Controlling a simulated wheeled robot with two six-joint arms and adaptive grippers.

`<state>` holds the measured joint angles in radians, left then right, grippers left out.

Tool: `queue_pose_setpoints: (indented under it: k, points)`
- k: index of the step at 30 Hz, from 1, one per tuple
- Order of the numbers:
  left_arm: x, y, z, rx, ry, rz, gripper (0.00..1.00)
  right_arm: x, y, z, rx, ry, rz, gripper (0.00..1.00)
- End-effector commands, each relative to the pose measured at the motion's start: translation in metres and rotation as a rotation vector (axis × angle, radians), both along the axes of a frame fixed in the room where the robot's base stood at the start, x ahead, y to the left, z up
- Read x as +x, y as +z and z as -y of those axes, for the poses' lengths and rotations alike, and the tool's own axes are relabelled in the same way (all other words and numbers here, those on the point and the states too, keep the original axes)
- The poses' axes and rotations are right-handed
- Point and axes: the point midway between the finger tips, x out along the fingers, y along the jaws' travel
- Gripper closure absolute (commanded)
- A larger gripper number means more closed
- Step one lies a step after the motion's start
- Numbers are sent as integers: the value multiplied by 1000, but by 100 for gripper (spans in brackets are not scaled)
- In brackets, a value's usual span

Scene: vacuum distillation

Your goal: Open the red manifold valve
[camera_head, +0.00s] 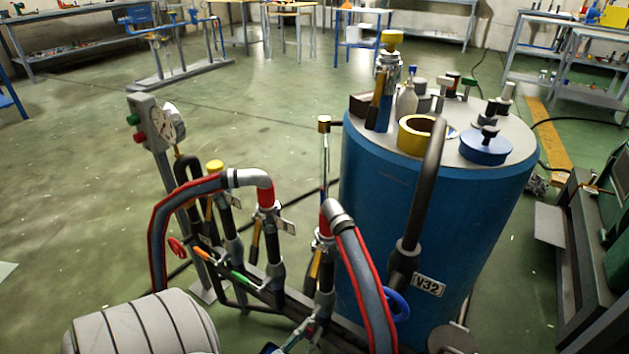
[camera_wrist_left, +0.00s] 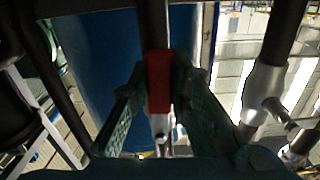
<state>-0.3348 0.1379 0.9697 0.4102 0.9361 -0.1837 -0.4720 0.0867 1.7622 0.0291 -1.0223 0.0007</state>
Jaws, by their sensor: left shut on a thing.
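The red valve handle (camera_wrist_left: 160,82) stands between the two dark green fingers of my left gripper (camera_wrist_left: 158,100) in the left wrist view, with a metal end below it. The fingers are shut on it. In the head view my left gripper (camera_head: 298,338) shows only in small part at the bottom edge, by the right end of the pipe manifold. A small red part (camera_head: 311,328) shows there, mostly hidden. An orange handle (camera_head: 201,253) and a green handle (camera_head: 242,279) lie along the manifold to the left. My right gripper is not in view.
A large blue tank (camera_head: 375,215) labelled V32 stands just right of the manifold, with bottles and fittings on top. Red-striped hoses (camera_head: 362,270) arch over the manifold on both sides. A gauge (camera_head: 172,122) stands at the left. Open floor lies farther left.

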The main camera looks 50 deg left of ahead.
Motion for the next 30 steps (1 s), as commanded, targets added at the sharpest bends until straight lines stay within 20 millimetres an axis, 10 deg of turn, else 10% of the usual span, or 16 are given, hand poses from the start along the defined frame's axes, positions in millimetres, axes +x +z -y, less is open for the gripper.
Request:
queue_pose_setpoints:
  k: [7,8,11,22,30]
  points:
    - [-1,-2,0,-2,-1,-6,100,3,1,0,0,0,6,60]
    - [-1,-2,0,-1,-1,-5,78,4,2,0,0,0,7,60]
    - [0,-1,1,-1,-2,-4,62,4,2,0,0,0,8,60]
    - [-5,-1,3,0,-4,-3,62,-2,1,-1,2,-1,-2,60]
    - [-68,-2,21,-1,-4,-7,62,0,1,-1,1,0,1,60]
